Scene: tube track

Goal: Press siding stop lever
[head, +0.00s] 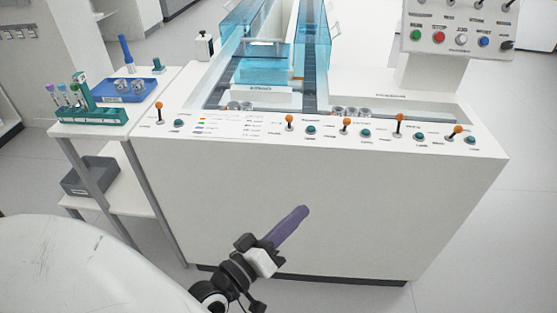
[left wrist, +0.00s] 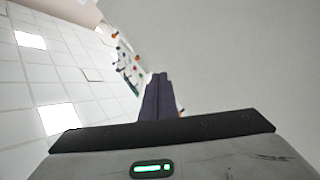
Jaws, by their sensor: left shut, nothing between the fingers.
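Several small levers with orange knobs stand along the front strip of the white track console. They include a far-left lever (head: 159,106), a middle-left lever (head: 290,118), a centre lever (head: 346,121), a right lever (head: 400,118) and a far-right lever (head: 458,130), which leans to the right. The labels are too small to read, so I cannot tell which is the siding stop lever. My left gripper (head: 304,211) has purple fingers and is shut and empty, in front of the console's front panel, below the levers in the picture. Its shut fingers also show in the left wrist view (left wrist: 159,76).
Teal buttons (head: 311,130) sit beside the levers. A raised panel (head: 462,28) with coloured buttons stands at the right. Clear blue covers (head: 313,40) stand over the track. A side table at the left holds a blue tray (head: 103,96) and a green tube rack (head: 93,117).

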